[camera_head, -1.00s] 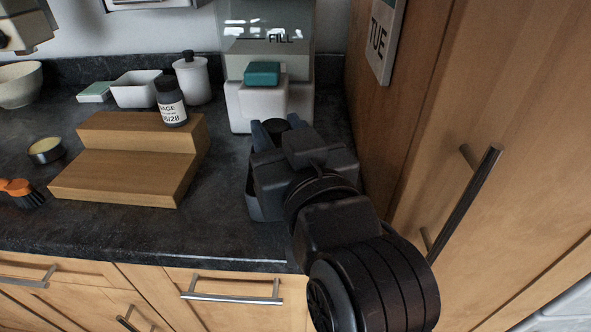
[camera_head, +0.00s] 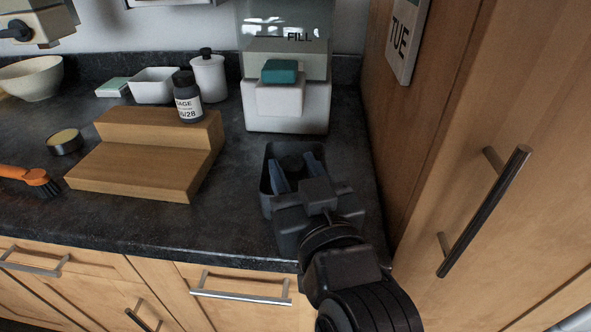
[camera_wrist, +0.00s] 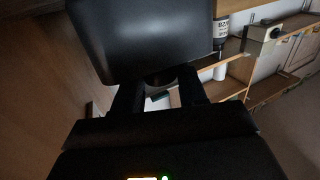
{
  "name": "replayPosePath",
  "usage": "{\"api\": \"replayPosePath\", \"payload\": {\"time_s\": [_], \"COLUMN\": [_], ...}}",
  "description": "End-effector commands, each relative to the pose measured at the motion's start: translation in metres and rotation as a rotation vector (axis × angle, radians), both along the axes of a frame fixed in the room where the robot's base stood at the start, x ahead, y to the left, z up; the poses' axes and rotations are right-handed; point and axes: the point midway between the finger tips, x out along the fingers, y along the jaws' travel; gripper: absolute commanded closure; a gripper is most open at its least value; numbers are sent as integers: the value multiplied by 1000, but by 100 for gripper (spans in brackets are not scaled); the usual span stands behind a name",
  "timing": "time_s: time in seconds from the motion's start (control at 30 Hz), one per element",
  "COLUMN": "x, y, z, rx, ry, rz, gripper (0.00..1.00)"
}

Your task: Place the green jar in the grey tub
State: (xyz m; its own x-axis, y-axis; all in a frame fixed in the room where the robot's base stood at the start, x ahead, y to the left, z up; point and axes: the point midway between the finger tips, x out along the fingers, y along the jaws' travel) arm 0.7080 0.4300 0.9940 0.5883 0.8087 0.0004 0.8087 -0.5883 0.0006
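The grey tub (camera_head: 266,188) is a dark, open, rounded box on the counter at the right. My gripper (camera_head: 293,168) points down over the tub, its fingers at the tub's mouth. Between the fingers is a dark round top (camera_head: 292,161), which I take to be the green jar; no green shows on it. The fingers appear shut on it, one on each side. The jar's lower part is hidden, so I cannot tell whether it touches the tub floor. In the wrist view a large dark rounded shape lies beyond the fingers (camera_wrist: 160,95).
A white dispenser (camera_head: 287,118) with a teal block stands just behind the tub. A wooden cabinet panel (camera_head: 430,130) rises close on the right. A wooden step (camera_head: 140,165) with a labelled dark bottle (camera_head: 188,103) is at the left. Clear counter lies between step and tub.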

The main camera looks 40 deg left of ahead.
Motion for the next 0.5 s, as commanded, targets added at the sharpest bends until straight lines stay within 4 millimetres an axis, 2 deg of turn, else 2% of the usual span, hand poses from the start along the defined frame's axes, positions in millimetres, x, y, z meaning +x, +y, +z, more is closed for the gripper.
{"api": "replayPosePath", "payload": {"time_s": [0.03, 0.2, 0.5], "x": [0, 0, 0], "y": [0, 0, 0], "z": [0, 0, 4], "rx": [0, 0, 0], "ry": [0, 0, 0], "rz": [0, 0, 0], "gripper": [53, 37, 36]}}
